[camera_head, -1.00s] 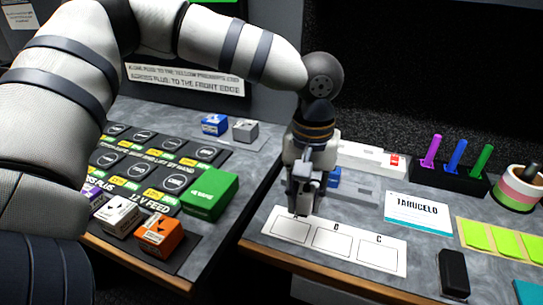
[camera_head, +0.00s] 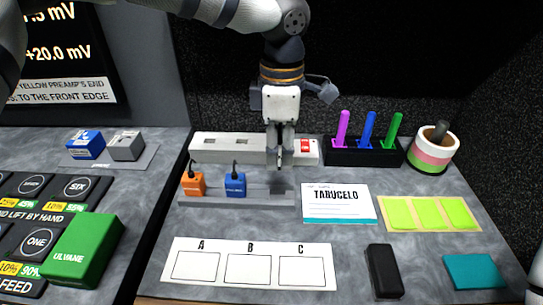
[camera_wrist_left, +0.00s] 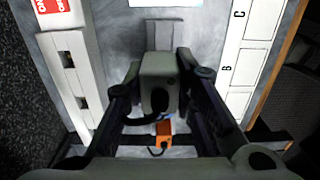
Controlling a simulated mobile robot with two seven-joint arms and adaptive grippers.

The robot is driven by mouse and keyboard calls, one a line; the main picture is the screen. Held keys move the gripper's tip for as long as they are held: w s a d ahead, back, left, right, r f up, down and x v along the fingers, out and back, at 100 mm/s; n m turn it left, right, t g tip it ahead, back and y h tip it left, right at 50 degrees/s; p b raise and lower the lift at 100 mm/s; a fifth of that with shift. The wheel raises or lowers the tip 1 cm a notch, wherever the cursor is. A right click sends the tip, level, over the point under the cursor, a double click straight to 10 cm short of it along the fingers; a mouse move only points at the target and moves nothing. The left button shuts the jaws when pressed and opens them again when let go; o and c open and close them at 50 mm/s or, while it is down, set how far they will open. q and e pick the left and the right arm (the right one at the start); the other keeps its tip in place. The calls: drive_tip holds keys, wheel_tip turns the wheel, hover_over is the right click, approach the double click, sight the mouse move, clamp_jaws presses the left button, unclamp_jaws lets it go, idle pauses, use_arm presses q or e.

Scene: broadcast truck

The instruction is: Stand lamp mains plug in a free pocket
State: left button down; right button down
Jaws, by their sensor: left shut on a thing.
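My left gripper (camera_head: 280,160) points down over the right part of a grey pocket rack (camera_head: 250,200), in front of the power strip. In the left wrist view it is shut on a grey plug (camera_wrist_left: 158,78) with a dark cord, held between both fingers. In the head view the held plug is mostly hidden by the fingers. An orange plug (camera_head: 193,184) and a blue plug (camera_head: 235,185) stand in the rack to the left. The orange one also shows in the wrist view (camera_wrist_left: 163,128). I cannot tell whether the held plug touches the rack. My right gripper is not in view.
Behind the rack lies a pale power strip (camera_head: 228,147) with a red switch (camera_head: 305,146). A white sheet marked A, B, C (camera_head: 250,247) lies in front, empty. A name card (camera_head: 338,204), pen holder (camera_head: 362,155) and black block (camera_head: 383,270) are to the right.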

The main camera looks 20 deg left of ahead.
sight(279, 146)
use_arm(q)
drive_tip(key=shift+s+r, duration=0.2)
drive_tip(key=shift+s, duration=0.25)
drive_tip(key=shift+w+f, duration=0.1)
drive_tip(key=shift+f, duration=2.9)
drive_tip(key=shift+f, duration=1.35)
drive_tip(key=c, duration=1.2)
unclamp_jaws()
drive_tip(key=shift+c, duration=0.2)
wheel_tip(279, 146, up, 12)
drive_tip(key=shift+r, duration=0.1)
